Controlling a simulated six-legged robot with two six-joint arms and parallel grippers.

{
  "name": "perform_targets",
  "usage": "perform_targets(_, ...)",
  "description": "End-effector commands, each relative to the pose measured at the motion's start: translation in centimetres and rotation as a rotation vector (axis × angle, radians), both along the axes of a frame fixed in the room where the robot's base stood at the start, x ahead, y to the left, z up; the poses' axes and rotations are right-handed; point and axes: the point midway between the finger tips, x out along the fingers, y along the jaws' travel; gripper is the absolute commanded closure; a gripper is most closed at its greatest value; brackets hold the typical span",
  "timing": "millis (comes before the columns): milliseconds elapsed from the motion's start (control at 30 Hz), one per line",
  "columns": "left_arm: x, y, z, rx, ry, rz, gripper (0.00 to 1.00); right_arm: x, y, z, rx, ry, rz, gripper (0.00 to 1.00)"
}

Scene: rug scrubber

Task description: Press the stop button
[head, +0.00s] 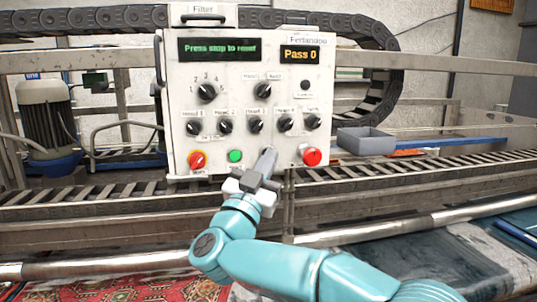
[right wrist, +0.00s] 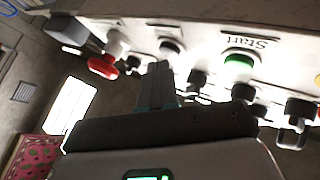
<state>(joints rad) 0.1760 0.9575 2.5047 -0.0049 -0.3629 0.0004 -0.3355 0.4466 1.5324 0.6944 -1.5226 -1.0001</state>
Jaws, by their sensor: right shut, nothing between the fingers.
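The white control panel (head: 222,120) stands in front of me, and its left display reads "Press stop to reset". A green button (head: 235,156) sits low on the panel. It also shows in the right wrist view (right wrist: 239,62), with the label "Start". A red button (head: 312,156) is at the lower right and shows in the right wrist view (right wrist: 103,65). A dark button (right wrist: 170,48) lies between green and red, hidden in the head view. I cannot read which one is stop. My right gripper (head: 268,154) is shut and empty before the panel, fingertips near the dark button; contact is unclear.
A red knob on a yellow base (head: 197,160) is at the panel's lower left. Several black knobs sit above the buttons. A metal rail (head: 100,268) and rugs lie in front.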

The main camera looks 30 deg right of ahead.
Motion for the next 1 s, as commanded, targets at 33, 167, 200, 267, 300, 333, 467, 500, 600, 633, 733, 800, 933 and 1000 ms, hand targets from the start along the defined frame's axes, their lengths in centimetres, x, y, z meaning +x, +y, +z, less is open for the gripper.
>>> perform_targets(33, 0.0, 0.0, 0.02, 0.0, 0.0, 0.0, 0.31, 0.03, -0.01, 0.01, 0.0, 0.0, 0.0, 1.0)
perform_targets(167, 0.0, 0.0, 0.09, 0.0, 0.0, 0.0, 0.31, 0.15, -0.04, 0.02, 0.0, 0.0, 0.0, 1.0)
perform_targets(200, 0.0, 0.0, 0.11, 0.0, 0.0, 0.0, 0.31, 0.19, -0.06, 0.03, 0.0, 0.0, 0.0, 1.0)
perform_targets(267, 0.0, 0.0, 0.13, 0.0, 0.0, 0.0, 0.31, 0.26, -0.07, 0.03, 0.0, 0.0, 0.0, 1.0)
perform_targets(300, 0.0, 0.0, 0.15, 0.0, 0.0, 0.0, 0.31, 0.31, -0.09, 0.04, 0.0, 0.0, -0.001, 1.0)
perform_targets(333, 0.0, 0.0, 0.16, 0.0, 0.0, 0.0, 0.31, 0.34, -0.1, 0.05, 0.0, 0.0, -0.001, 1.0)
perform_targets(467, 0.0, 0.0, 0.22, 0.0, 0.0, 0.0, 0.31, 0.5, -0.13, 0.05, 0.0, 0.0, -0.001, 1.0)
perform_targets(500, -0.01, 0.0, 0.24, 0.0, 0.0, 0.0, 0.31, 0.55, -0.14, 0.04, 0.0, 0.0, 0.0, 1.0)
perform_targets(600, 0.0, 0.0, 0.29, 0.0, 0.0, 0.0, 0.31, 0.67, -0.17, 0.02, 0.0, 0.0, 0.0, 1.0)
perform_targets(633, -0.01, 0.0, 0.31, 0.0, 0.0, 0.0, 0.31, 0.71, -0.18, 0.03, 0.0, 0.0, 0.0, 1.0)
perform_targets(733, 0.01, 0.0, 0.35, 0.0, 0.0, 0.0, 0.31, 0.84, -0.21, 0.01, 0.0, 0.0, 0.0, 1.0)
perform_targets(800, 0.0, 0.0, 0.33, 0.0, 0.0, 0.0, 0.31, 0.85, -0.21, -0.02, 0.0, 0.0, 0.0, 1.0)
perform_targets(933, 0.0, 0.0, 0.33, 0.0, 0.0, 0.0, 0.31, 0.85, -0.22, -0.02, 0.001, 0.001, 0.0, 1.0)
perform_targets(1000, 0.0, 0.0, 0.32, 0.0, 0.0, 0.0, 0.31, 0.84, -0.21, -0.02, 0.001, 0.001, 0.0, 1.0)
